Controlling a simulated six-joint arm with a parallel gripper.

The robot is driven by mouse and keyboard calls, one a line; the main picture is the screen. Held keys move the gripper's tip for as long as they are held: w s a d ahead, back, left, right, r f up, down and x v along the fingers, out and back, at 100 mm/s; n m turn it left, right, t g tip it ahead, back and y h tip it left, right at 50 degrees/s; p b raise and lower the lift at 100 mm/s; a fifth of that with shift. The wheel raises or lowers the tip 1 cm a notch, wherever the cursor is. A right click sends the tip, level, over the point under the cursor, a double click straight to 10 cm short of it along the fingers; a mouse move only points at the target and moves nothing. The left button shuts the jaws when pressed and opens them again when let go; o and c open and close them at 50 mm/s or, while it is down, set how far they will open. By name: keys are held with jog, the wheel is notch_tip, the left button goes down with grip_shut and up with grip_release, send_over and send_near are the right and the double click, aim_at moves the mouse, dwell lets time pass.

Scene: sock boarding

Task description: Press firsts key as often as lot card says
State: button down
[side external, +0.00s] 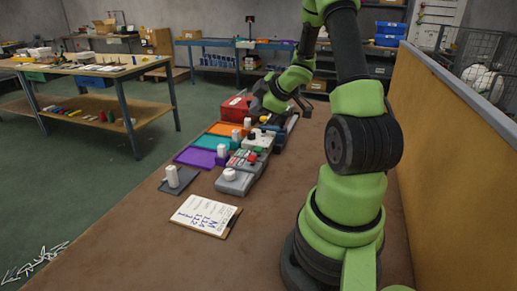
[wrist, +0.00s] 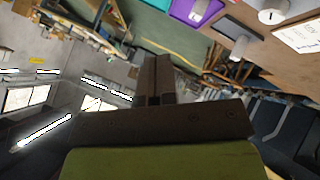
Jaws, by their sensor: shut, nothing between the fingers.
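The lot card (side external: 206,214) is a white sheet on a clipboard flat on the brown table; its handwriting is too small to read surely. It also shows at the upper right of the wrist view (wrist: 299,35). Behind it is a grey keyed unit (side external: 238,183) with a round white knob (side external: 229,174) and small red and green parts; I cannot tell which is the firsts key. My gripper is shut and empty in the wrist view (wrist: 156,62), apart from the unit. In the side view my wrist is above the back of the table, and the fingertips are hard to make out.
Purple (side external: 194,157), teal (side external: 212,142) and orange (side external: 221,129) trays line the left, with white pegs nearby. A dark grey pad (side external: 180,182) holds a white peg. A red box (side external: 236,107) stands behind. A tan partition (side external: 465,120) runs along the right.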

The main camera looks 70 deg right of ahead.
aim_at(258, 149)
jog(key=shift+f, duration=4.3)
jog(key=shift+f, duration=0.1)
jog(key=shift+f, duration=0.3)
jog(key=shift+f, duration=0.65)
jog(key=shift+r, duration=1.1)
jog(key=shift+r, duration=0.1)
jog(key=shift+r, duration=2.4)
